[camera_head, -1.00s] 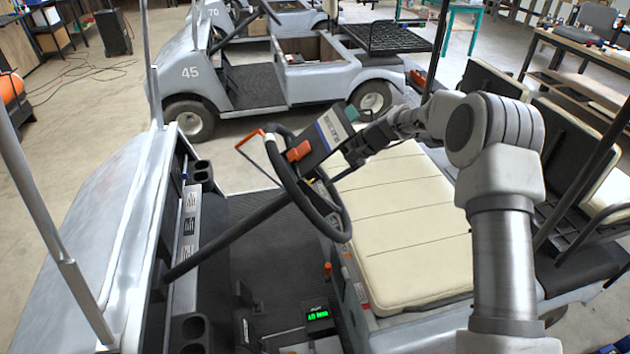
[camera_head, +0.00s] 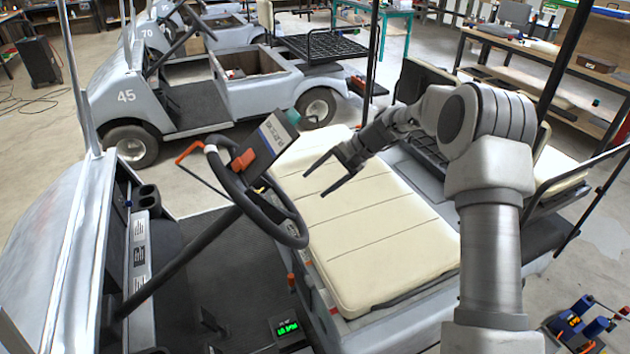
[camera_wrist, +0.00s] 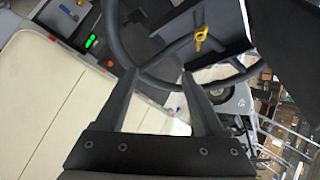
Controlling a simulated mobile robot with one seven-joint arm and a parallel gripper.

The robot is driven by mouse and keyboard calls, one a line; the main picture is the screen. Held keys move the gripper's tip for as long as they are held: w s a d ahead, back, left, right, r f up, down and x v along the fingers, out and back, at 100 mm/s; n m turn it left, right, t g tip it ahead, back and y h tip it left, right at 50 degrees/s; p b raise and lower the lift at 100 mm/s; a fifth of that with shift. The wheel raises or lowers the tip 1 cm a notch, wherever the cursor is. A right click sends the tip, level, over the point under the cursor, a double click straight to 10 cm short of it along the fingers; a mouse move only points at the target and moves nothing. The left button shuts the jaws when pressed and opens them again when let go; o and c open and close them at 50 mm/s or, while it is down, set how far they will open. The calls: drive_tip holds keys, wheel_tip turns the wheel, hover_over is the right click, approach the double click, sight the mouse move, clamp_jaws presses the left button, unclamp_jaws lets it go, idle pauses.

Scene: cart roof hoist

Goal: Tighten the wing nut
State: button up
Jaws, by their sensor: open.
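A yellow part shaped like a wing nut (camera_wrist: 201,36) shows in the wrist view, on the underside of a dark box beside the steering wheel. The box (camera_head: 262,150) shows in the head view, with a blue and white label and orange and teal parts, at the upper rim of the steering wheel (camera_head: 292,238). My gripper (camera_head: 314,186) is open and empty above the cream seat, to the right of the wheel and apart from the box. Its fingers (camera_wrist: 160,76) point toward the wheel in the wrist view, short of the yellow part.
The cream seat (camera_head: 375,250) lies below my gripper. A small green display (camera_head: 287,327) is on the cart's floor console. A roof post (camera_head: 374,60) stands behind the seat. A second grey cart (camera_head: 180,95) is parked beyond. Blue and red tools (camera_head: 580,325) lie at lower right.

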drive_tip(key=shift+o, duration=1.2)
drive_tip(key=shift+f+b, duration=0.3)
drive_tip(key=shift+b, duration=0.1)
drive_tip(key=shift+o, duration=0.7)
drive_tip(key=f+n+y+b, duration=0.1)
drive_tip(key=b, duration=0.1)
drive_tip(key=f+n+b, duration=0.1)
drive_tip(key=n+b, duration=0.1)
drive_tip(key=b, duration=0.1)
drive_tip(key=shift+a+f+y, duration=0.2)
drive_tip(key=shift+f+y, duration=0.2)
drive_tip(key=a+n+y+b, duration=0.2)
drive_tip(key=a+n+b, duration=0.2)
drive_tip(key=b, duration=0.2)
drive_tip(key=a+f+n+y+b, duration=0.1)
drive_tip(key=a+n+y+b, duration=0.2)
drive_tip(key=a+n+b, duration=0.1)
drive_tip(key=a+n+y+b, duration=0.2)
drive_tip(key=a+n+b, duration=0.3)
drive_tip(key=b, duration=0.3)
drive_tip(key=shift+w+a+f+y, duration=0.3)
drive_tip(key=shift+w+a, duration=0.1)
drive_tip(key=shift+a, duration=0.3)
drive_tip(key=shift+c, duration=0.3)
drive_tip(key=shift+b, duration=0.3)
drive_tip(key=c, duration=1.3)
